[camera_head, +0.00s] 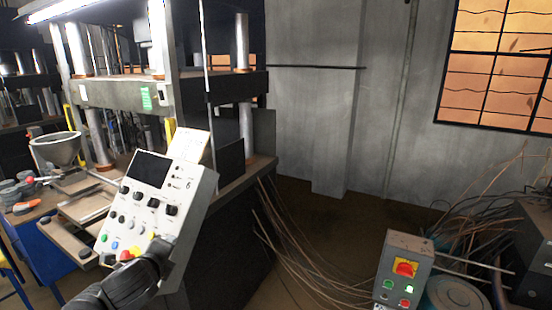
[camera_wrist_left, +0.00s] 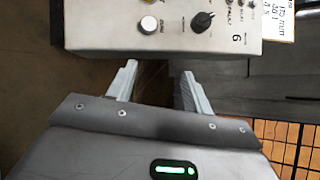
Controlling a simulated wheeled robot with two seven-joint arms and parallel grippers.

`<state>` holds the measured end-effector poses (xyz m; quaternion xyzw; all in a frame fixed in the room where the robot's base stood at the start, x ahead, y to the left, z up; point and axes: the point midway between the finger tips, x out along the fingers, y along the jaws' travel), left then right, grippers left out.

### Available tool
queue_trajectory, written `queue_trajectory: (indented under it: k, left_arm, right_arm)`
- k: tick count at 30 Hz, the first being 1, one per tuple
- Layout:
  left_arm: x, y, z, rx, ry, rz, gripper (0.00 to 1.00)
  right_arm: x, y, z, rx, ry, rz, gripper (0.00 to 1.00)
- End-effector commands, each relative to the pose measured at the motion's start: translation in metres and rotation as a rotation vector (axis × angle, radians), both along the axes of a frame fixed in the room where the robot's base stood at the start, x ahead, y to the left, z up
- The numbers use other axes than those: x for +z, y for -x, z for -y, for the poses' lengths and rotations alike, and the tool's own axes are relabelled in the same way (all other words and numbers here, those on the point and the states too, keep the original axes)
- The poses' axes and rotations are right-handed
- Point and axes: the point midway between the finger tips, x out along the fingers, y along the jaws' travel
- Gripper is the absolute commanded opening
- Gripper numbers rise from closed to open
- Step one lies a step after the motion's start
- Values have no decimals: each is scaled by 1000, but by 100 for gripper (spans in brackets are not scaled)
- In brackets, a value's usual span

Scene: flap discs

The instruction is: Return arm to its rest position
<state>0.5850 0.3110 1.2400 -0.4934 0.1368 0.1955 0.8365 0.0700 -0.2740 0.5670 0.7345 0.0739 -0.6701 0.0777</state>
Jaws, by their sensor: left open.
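My left arm (camera_head: 125,285) comes in from the lower left in the head view, in front of the lower part of a pale control panel (camera_head: 155,200). Its fingertips cannot be made out there. In the left wrist view my left gripper (camera_wrist_left: 158,85) is open, its two pale fingers apart with nothing between them. My right gripper is in neither view.
A large press (camera_head: 170,90) stands behind the panel. A metal funnel (camera_head: 55,150) and a stack of discs (camera_head: 15,192) are at the left. A grey switch box (camera_head: 403,268) with a red switch stands lower right, near loose rods and wires (camera_head: 470,215).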

Motion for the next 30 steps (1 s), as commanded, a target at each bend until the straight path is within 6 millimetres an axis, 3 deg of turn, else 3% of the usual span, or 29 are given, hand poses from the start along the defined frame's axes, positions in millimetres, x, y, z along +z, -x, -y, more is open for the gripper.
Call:
queue_trajectory:
  k: [1,3,6,9,15,24,30]
  left_arm:
    - [-35,19,10,36,118,-48,51]
    - [-79,50,22,126,317,-110,51]
    - [-137,105,37,307,606,-204,51]
    - [-179,159,47,510,838,-280,51]
    - [-224,241,57,853,1115,-364,51]
    - [-255,339,65,1312,1343,-406,51]
    - [-328,327,67,1337,1331,-419,51]
  right_arm:
    - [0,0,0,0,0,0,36]
    - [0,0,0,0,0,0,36]
    - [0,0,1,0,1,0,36]
    - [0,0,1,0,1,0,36]
    - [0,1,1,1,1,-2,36]
    - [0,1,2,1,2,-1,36]
    - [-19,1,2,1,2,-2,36]
